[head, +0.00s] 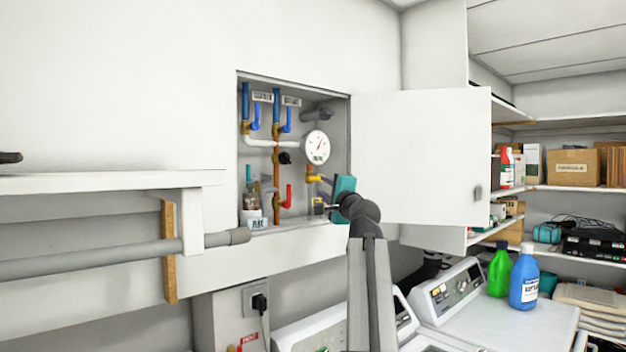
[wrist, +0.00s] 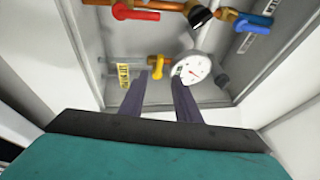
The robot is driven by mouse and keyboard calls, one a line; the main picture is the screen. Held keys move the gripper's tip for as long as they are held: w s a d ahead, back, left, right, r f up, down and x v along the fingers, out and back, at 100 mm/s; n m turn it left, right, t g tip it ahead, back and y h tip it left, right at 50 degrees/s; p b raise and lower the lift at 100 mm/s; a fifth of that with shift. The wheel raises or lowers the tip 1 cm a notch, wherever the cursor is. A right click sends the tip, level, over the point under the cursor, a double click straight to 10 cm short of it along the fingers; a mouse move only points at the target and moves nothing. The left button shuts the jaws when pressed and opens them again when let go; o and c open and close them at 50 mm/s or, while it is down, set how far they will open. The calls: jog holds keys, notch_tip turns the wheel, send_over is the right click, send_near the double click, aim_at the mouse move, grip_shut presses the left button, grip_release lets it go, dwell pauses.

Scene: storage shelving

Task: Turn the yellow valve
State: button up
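The yellow valve (head: 314,178) is a small handle below the white round gauge, inside the open wall cabinet. In the wrist view the yellow valve (wrist: 157,66) lies just beyond my fingertips and roughly between them. My gripper (head: 322,190) reaches into the cabinet from the right, close to the valve. In the wrist view my gripper (wrist: 159,82) has its two dark fingers clearly apart, with nothing held. I cannot tell whether a finger touches the valve.
The white gauge (head: 316,147) is close above the yellow valve. A red valve (head: 286,197) and blue valves (head: 255,117) are on pipes to the left. The cabinet door (head: 420,155) stands open to the right. A bottle (head: 251,198) stands at the cabinet's lower left.

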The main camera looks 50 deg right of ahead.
aim_at(314, 179)
jog(key=p+x, duration=0.3)
jog(key=x, duration=0.7)
jog(key=shift+w+d+r, duration=0.1)
jog(key=shift+r, duration=0.05)
jog(key=shift+p+x, duration=0.45)
jog(key=shift+x, duration=0.6)
jog(key=shift+c, duration=0.2)
grip_shut()
